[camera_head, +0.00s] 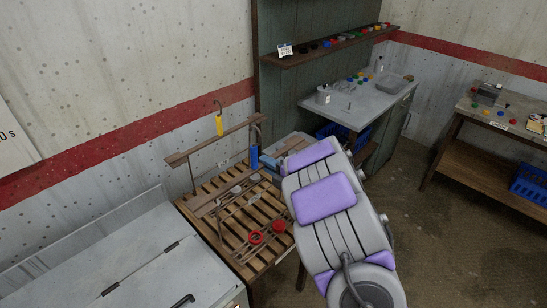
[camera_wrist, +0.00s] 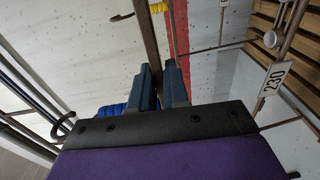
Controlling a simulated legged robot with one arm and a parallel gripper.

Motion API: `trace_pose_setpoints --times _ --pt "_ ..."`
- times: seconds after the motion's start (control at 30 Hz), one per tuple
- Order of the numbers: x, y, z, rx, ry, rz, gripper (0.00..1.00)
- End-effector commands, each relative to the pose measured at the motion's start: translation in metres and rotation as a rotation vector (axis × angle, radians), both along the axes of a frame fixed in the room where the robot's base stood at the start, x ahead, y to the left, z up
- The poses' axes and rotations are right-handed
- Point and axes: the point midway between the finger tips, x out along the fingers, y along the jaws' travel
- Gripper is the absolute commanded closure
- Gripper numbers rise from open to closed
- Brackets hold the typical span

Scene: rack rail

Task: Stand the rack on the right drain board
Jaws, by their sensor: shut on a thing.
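The rack (camera_head: 215,140) is a frame of brown wooden rails joined by thin metal rods. In the head view it is over a slatted wooden drain board (camera_head: 262,262), upper rail toward the wall. Whether its lower parts touch the slats I cannot tell. My gripper (camera_head: 261,160) reaches in from the right, its blue fingers at the rack's right part. In the wrist view my gripper (camera_wrist: 162,82) is shut on a brown rail (camera_wrist: 151,42) running away between the fingers. My arm hides the drain board's right side. I cannot tell a second drain board.
Red rings (camera_head: 256,237) lie in the slatted area. A yellow tag (camera_head: 219,125) hangs at a hook by the upper rail. A grey lidded counter (camera_head: 150,270) stands left. A grey worktable (camera_head: 360,103) is behind, a wooden table (camera_head: 500,116) at right. Open floor lies between.

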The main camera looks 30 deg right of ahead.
Motion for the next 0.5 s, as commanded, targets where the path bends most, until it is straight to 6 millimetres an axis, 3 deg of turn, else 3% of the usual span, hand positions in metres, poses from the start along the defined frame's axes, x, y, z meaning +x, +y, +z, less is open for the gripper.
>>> trace_pose_setpoints --times 0.3,0.5 --pt "0.035 -0.032 -0.001 0.003 -0.004 -0.001 1.0" --pt "0.046 -0.04 -0.003 -0.001 -0.002 0.0 1.0"
